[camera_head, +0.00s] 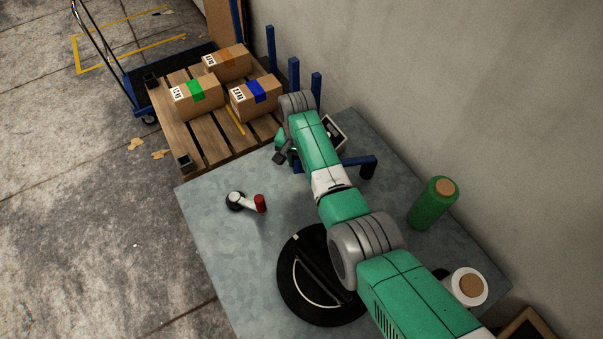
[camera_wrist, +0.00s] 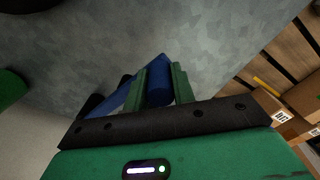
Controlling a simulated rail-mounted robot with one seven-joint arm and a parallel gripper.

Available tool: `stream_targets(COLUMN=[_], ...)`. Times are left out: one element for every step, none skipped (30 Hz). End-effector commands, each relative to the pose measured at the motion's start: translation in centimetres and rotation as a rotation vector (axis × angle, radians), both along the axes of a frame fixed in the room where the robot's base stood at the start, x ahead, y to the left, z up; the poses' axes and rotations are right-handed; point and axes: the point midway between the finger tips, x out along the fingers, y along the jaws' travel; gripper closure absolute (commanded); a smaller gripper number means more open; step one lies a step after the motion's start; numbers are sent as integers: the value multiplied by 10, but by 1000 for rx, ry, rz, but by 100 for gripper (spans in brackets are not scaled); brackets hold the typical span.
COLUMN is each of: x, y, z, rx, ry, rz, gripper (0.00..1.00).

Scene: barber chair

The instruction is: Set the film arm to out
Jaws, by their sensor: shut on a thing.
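A blue bar (camera_wrist: 119,98) slants from there to the lower left. In the head view my gripper is mostly hidden by my own arm near the table's back edge. No in or out marking is readable.
A black round turntable (camera_head: 322,307) lies partly under my arm. A white lever with a red end (camera_head: 259,203) stands left on the table (camera_head: 225,270). A green roll (camera_head: 428,208) and white roll (camera_head: 484,290) stand right. Several boxes sit on a pallet (camera_head: 186,135) behind.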

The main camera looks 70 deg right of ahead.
Motion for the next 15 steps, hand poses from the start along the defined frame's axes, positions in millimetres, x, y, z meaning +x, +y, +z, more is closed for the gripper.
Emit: stream_targets(x=[4,5,7,7,8,9,9,9,9,9,9,9,9,9,9], y=[-1,-1,-1,-1,-2,-2,-2,-2,-2,-2,-2,-2,-2,-2,-2], z=[-2,-2,-1,-1,-1,0,0,0,0,0,0,0,0,-1,-1], rx=[-2,-2,-2,-2,-2,-2,-2,-2,-2,-2,-2,-2,-2,-2,-2], ry=[-1,-1,-1,-1,-1,-1,-1,-1,-1,-1,-1,-1,-1,-1,-1], rz=[-4,-7,-11,-13,-14,-16,-17,-17,-18,-18,-18,-18,-18,-18,-18], gripper=[100,100,100,100,100,100,100,100,100,100,100,100,100,100,100])
